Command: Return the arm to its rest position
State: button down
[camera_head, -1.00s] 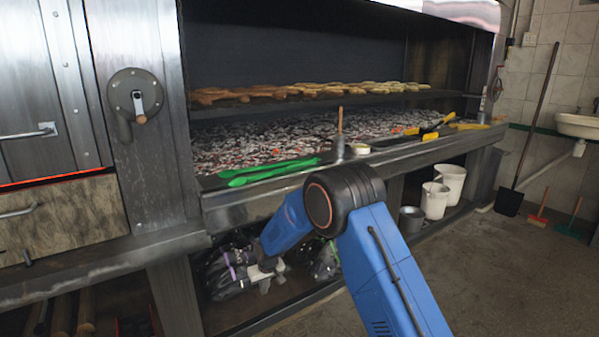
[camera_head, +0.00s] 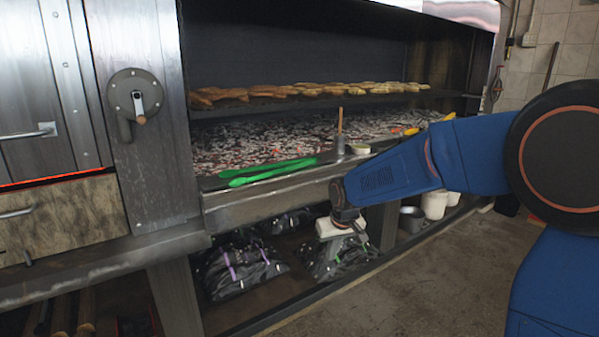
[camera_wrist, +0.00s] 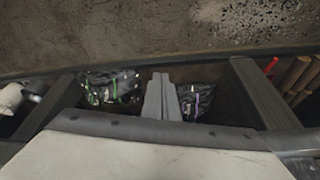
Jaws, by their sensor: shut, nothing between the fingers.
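My blue arm (camera_head: 410,165) reaches in from the right of the head view, bent, with its forearm sloping down toward the grill's front. My gripper (camera_head: 347,248) points downward below the front ledge of the grill, in front of the dark bags on the lower shelf. In the wrist view, my gripper (camera_wrist: 161,78) shows as two grey fingers close together, shut and empty. I cannot tell whether it touches anything.
Black bags (camera_head: 242,265) lie on the lower shelf. Green tongs (camera_head: 268,172) lie on the grill's front ledge (camera_head: 270,195), near a small pot with a wooden handle (camera_head: 340,140). White buckets (camera_head: 434,205) stand further right. The floor (camera_head: 420,290) in front is clear.

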jog(key=s+d+r+m, duration=0.1)
jog(key=s+d+r, duration=0.4)
jog(key=s, duration=0.4)
jog(key=s+d+r+m, duration=0.1)
jog(key=s+d+r, duration=0.2)
jog(key=s+d, duration=0.55)
jog(key=s+d+f, duration=0.1)
jog(key=s+d, duration=0.1)
jog(key=s, duration=0.8)
jog(key=s+d+f+m+t+h, duration=0.1)
jog(key=s+d, duration=0.2)
jog(key=s, duration=0.7)
jog(key=shift+d+m, duration=0.3)
